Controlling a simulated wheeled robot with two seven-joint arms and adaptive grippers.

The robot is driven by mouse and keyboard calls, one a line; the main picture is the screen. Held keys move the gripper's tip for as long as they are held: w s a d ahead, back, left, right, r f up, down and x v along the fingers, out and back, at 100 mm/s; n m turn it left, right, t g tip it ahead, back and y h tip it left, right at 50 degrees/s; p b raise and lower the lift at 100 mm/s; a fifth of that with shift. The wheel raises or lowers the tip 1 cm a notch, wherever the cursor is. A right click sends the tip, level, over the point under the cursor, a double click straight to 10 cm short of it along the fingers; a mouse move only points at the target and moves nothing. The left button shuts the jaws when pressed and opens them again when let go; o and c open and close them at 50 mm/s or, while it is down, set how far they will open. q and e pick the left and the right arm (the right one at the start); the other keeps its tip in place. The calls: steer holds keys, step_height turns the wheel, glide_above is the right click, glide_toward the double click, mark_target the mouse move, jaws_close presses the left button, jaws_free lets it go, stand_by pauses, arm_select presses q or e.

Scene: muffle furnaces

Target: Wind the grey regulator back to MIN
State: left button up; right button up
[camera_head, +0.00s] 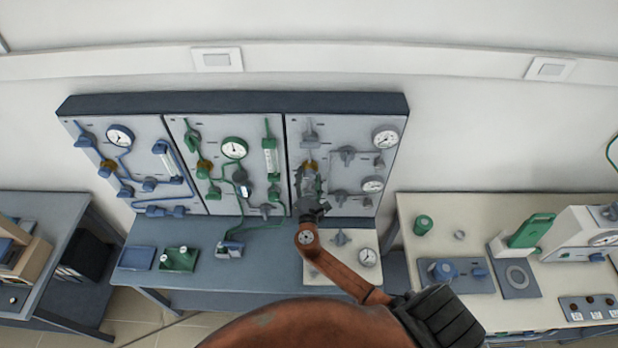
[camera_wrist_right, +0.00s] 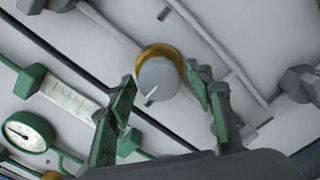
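The grey regulator (camera_wrist_right: 158,80) is a round grey knob with a brass collar behind it and a white pointer line, on the right-hand panel. In the wrist view its line points down and to the left. In the head view mainly its brass collar (camera_head: 310,165) shows, and my gripper partly hides it. My right gripper (camera_wrist_right: 162,95) has its two green-padded fingers spread, one on each side of the knob's lower part, with visible gaps. In the head view the right gripper (camera_head: 309,186) is in front of the panel, just below the collar. My left gripper is not in view.
The right panel also carries valves and two gauges (camera_head: 385,137). The middle panel has green pipes, a gauge (camera_head: 234,148) and a flow tube (camera_head: 270,157) close left of my gripper. A bench (camera_head: 200,262) stands below. A side table (camera_head: 430,205) with instruments stands right.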

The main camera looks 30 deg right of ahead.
steer(key=shift+s+a, duration=0.1)
steer(key=shift+s, duration=0.05)
steer(key=v, duration=1.1)
steer(key=shift+s+a, duration=0.25)
steer(key=shift+s, duration=0.05)
steer(key=shift+f, duration=0.1)
